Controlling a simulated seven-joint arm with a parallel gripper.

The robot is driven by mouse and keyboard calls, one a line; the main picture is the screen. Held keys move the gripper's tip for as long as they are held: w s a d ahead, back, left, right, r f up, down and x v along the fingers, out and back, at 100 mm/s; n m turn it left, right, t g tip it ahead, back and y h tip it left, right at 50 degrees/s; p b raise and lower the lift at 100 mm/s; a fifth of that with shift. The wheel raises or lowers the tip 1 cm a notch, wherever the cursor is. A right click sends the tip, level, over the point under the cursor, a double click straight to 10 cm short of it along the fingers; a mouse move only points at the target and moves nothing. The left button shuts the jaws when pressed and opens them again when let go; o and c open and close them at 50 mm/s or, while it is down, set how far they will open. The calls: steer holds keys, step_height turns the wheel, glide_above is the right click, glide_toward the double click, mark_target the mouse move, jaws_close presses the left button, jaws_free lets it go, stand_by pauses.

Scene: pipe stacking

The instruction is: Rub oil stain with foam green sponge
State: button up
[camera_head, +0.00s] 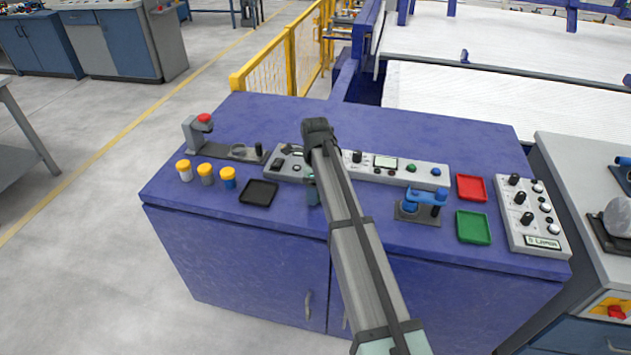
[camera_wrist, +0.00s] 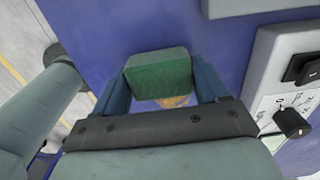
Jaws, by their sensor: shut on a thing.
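In the wrist view, my gripper (camera_wrist: 162,84) is shut on a green sponge (camera_wrist: 160,72), held between its two blue-grey fingers over the blue cabinet top (camera_wrist: 95,25). A small brownish-orange patch (camera_wrist: 176,101), which looks like the oil stain, shows at the sponge's near edge. The sponge covers part of it; I cannot tell whether they touch. In the head view, my gripper (camera_head: 312,192) is mostly hidden behind my arm, and neither the sponge nor the stain can be made out.
A grey control panel (camera_head: 432,173) runs behind my gripper. A black tray (camera_head: 258,192) and several small capped jars (camera_head: 206,174) stand to the left. A blue device (camera_head: 420,207), a green tray (camera_head: 473,227) and a red tray (camera_head: 471,187) are to the right.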

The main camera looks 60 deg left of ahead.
steer(key=shift+f, duration=0.75)
steer(key=shift+w+d+f, duration=0.1)
steer(key=shift+w+d, duration=0.65)
steer(key=shift+d, duration=0.1)
steer(key=shift+c, duration=0.5)
steer(key=shift+w+d, duration=2.65)
steer(key=shift+w, duration=0.05)
steer(key=shift+s+a, duration=3.5)
steer(key=shift+a, duration=0.15)
steer(key=shift+w+d, duration=3.5)
steer(key=shift+w, duration=0.05)
steer(key=shift+s+a, duration=0.3)
steer(key=shift+a, duration=0.1)
steer(key=shift+s+a, duration=3.2)
steer(key=shift+w+d+r, duration=0.1)
steer(key=shift+d+r, duration=0.05)
steer(key=shift+r, duration=3.95)
